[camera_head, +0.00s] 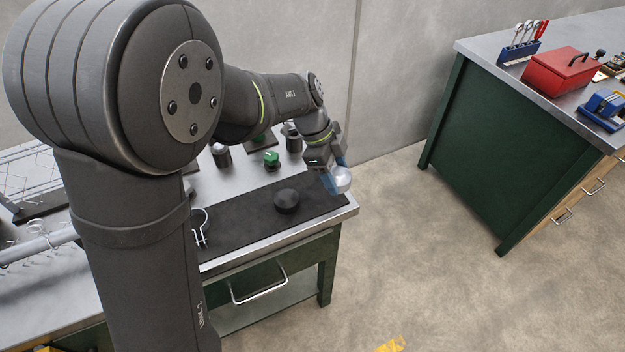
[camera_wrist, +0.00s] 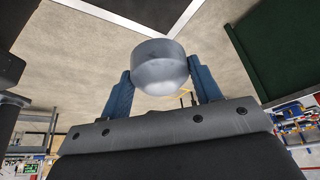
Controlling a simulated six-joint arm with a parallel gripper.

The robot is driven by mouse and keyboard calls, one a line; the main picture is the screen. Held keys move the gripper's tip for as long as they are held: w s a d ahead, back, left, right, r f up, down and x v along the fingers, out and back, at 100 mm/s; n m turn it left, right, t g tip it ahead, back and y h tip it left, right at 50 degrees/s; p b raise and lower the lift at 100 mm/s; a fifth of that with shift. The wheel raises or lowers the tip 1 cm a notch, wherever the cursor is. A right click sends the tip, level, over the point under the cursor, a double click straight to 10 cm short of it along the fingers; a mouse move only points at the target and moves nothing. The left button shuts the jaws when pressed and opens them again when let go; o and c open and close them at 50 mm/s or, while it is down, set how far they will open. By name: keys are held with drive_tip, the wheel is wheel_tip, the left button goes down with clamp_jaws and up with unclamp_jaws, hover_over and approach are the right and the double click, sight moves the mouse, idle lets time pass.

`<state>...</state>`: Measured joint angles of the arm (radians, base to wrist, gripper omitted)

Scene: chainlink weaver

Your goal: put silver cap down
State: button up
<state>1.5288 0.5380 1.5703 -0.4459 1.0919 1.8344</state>
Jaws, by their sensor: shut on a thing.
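The silver cap (camera_head: 341,179) is a short, shiny, rounded cylinder. My gripper (camera_head: 334,172) is shut on it and holds it near the right end of the workbench. In the wrist view the cap (camera_wrist: 160,66) sits between the two blue fingers of my gripper (camera_wrist: 160,85). In the head view the cap appears in front of the bench's right edge. I cannot tell its exact height above the bench or whether it touches anything.
A dark mat (camera_head: 240,222) covers the bench front, with a black round cap (camera_head: 287,201) and a ring clamp (camera_head: 200,226) on it. A green-topped item (camera_head: 271,160) and dark cylinders (camera_head: 221,155) stand behind. A second bench (camera_head: 500,150) with a red toolbox (camera_head: 562,73) stands right, across open floor.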

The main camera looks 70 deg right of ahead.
hover_over(323, 189)
drive_tip(key=w, duration=0.1)
drive_tip(key=f, duration=0.3)
drive_tip(key=shift+w+f, duration=0.2)
drive_tip(key=shift+f, duration=2.05)
drive_tip(key=shift+f, duration=0.15)
drive_tip(key=o, duration=1)
drive_tip(key=v, duration=1.2)
drive_tip(key=shift+r, duration=0.25)
